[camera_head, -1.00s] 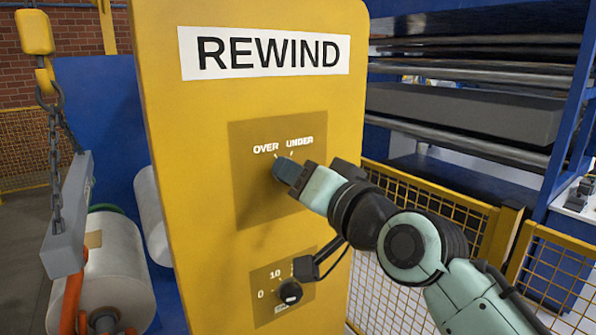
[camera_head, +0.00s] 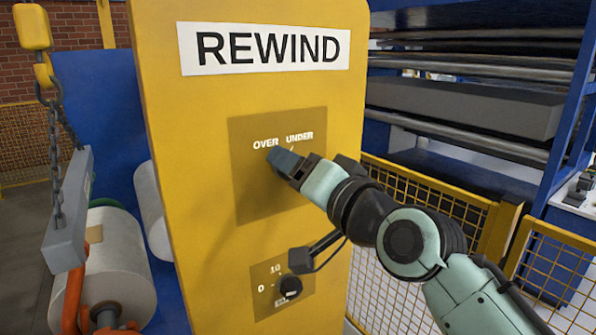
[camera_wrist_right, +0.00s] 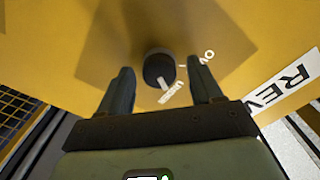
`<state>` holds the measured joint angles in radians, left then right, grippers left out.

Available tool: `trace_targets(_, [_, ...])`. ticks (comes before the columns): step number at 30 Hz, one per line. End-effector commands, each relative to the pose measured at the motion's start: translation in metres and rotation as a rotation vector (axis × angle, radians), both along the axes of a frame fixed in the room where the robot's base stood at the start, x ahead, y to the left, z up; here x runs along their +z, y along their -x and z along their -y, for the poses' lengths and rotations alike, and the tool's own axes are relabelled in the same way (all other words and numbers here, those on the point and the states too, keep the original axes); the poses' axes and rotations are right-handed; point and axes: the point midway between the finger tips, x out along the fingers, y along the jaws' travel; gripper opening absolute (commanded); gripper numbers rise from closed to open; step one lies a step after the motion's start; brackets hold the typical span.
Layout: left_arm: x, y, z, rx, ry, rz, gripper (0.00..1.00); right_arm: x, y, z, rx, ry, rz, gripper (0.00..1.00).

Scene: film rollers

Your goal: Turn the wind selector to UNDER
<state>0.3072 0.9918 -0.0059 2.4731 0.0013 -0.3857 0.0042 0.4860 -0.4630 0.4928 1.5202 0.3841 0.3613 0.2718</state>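The wind selector is a round dark knob (camera_wrist_right: 157,68) on the yellow REWIND panel (camera_head: 200,150), with OVER and UNDER printed by it. In the head view the knob is hidden behind my right gripper (camera_head: 280,160), which is at the selector plate (camera_head: 250,200) just below the OVER label (camera_head: 265,144). In the right wrist view its two fingers are spread, one on each side of the knob, with gaps visible. A white mark (camera_wrist_right: 165,83) shows at the knob's edge on the UNDER side; I cannot tell whether it is a pointer or printing. My left gripper is out of view.
A second dial (camera_head: 290,287) marked 0 and 10 sits lower on the panel, close below my right wrist. Yellow mesh fencing (camera_head: 430,200) and a machine with rollers (camera_head: 480,105) stand at right. A hanging hook and chain (camera_head: 55,140) are at left.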

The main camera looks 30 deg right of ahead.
Motion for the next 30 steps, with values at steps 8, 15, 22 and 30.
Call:
trace_targets(8, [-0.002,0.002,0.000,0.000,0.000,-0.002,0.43,0.000,0.004,0.000,-0.001,0.002,0.001,0.65])
trace_targets(15, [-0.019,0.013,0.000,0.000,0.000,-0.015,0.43,-0.002,0.045,0.003,0.000,0.003,0.003,0.65])
trace_targets(22, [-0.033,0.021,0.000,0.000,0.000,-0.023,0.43,-0.001,0.097,0.007,-0.001,0.003,0.004,0.65])
trace_targets(30, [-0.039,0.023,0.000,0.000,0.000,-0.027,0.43,-0.001,0.130,0.010,0.000,0.000,0.000,0.65])
